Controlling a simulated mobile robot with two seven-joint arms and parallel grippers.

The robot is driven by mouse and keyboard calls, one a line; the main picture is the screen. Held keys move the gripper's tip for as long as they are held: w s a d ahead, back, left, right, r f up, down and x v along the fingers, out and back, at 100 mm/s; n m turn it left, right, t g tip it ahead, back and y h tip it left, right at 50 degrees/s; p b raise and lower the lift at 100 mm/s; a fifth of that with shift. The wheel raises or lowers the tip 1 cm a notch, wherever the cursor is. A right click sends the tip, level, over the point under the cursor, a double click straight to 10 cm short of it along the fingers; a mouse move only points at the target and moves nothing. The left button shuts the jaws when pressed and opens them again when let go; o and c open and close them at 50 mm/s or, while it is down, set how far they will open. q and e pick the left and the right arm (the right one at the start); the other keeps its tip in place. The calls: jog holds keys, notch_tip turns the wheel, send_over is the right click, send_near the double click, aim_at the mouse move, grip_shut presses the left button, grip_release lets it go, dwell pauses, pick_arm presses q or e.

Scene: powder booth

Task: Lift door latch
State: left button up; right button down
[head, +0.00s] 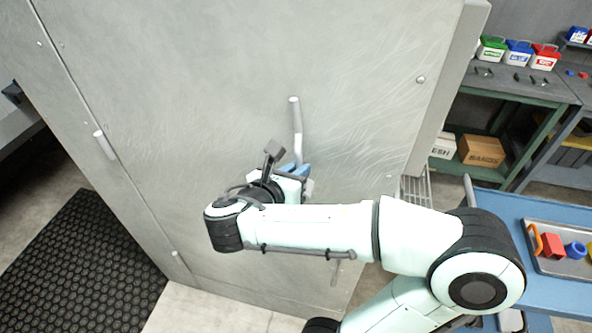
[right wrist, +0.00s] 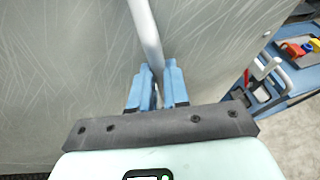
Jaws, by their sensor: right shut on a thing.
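The door (head: 230,70) is a large grey scuffed panel that fills the middle of the head view. Its latch (head: 296,115) is a light grey bent bar near the middle of the door. In the right wrist view the latch (right wrist: 147,35) runs down between the two blue fingers. My right gripper (head: 297,168) is shut on the lower part of the latch; it also shows in the right wrist view (right wrist: 159,82). In the head view my wrist hides part of the fingers and the latch's lower end. My left gripper is not in view.
A blue cart (head: 545,208) with a tray (head: 565,262) of coloured parts stands at the right, near my right arm. Behind it is a green-framed bench (head: 520,92) with small coloured bins and boxes. A black mat (head: 85,265) lies on the floor at left.

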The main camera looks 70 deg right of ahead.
jog(key=c, duration=1.1)
grip_release()
jog(key=shift+w, duration=0.1)
jog(key=shift+a, duration=0.1)
jog(key=v, duration=1.3)
jog(key=shift+w+a, duration=0.1)
